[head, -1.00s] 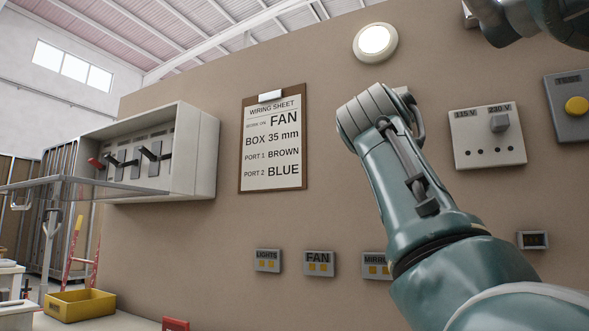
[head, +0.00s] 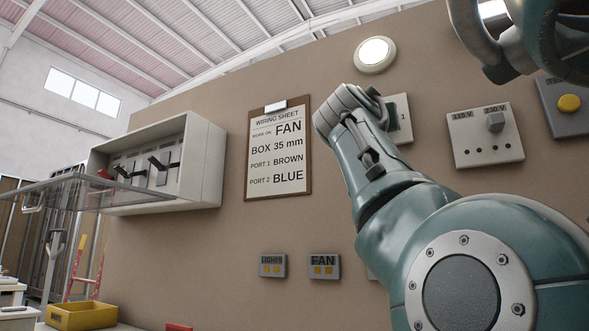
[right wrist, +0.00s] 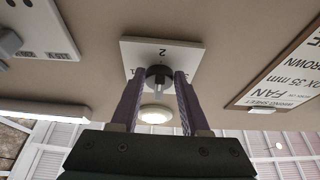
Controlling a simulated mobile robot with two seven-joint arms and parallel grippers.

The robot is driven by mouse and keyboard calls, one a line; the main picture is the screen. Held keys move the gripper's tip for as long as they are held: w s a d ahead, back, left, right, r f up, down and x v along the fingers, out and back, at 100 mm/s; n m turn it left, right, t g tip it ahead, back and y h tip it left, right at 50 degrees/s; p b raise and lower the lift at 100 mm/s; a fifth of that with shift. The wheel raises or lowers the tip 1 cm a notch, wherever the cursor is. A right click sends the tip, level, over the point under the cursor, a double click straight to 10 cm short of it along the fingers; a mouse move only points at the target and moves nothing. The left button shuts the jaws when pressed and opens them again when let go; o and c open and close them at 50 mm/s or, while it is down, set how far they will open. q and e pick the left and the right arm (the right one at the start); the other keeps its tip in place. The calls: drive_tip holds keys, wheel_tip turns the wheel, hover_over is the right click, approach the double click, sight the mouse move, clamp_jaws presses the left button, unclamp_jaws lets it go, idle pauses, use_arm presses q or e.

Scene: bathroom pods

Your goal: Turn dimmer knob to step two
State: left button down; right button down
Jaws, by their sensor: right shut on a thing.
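The dimmer's pale plate (right wrist: 138,49) is on the wall. In the right wrist view it is upside down, with a "2" on the far side of the dark round knob (right wrist: 158,73). My right gripper (right wrist: 159,80) has its two fingers on either side of the knob and is shut on it. A grey bar shows on the knob; its exact setting is unclear. In the head view part of the plate (head: 405,128), marked "1", shows beside my right arm, which hides the knob and fingers. My left gripper is not in view.
A round lamp (head: 375,54) is above the dimmer. A wiring sheet (head: 279,150) hangs to its left, and a voltage selector plate (head: 470,154) is to its right. The LIGHTS (head: 272,265) and FAN (head: 323,266) boxes are below. An open switch cabinet (head: 205,160) juts out left.

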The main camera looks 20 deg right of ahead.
drive_tip(key=shift+c, duration=2)
unclamp_jaws()
drive_tip(key=b+v, duration=0.6)
drive_tip(key=v, duration=0.3)
drive_tip(key=shift+s+a+f, duration=0.2)
drive_tip(key=shift+s+a, duration=0.05)
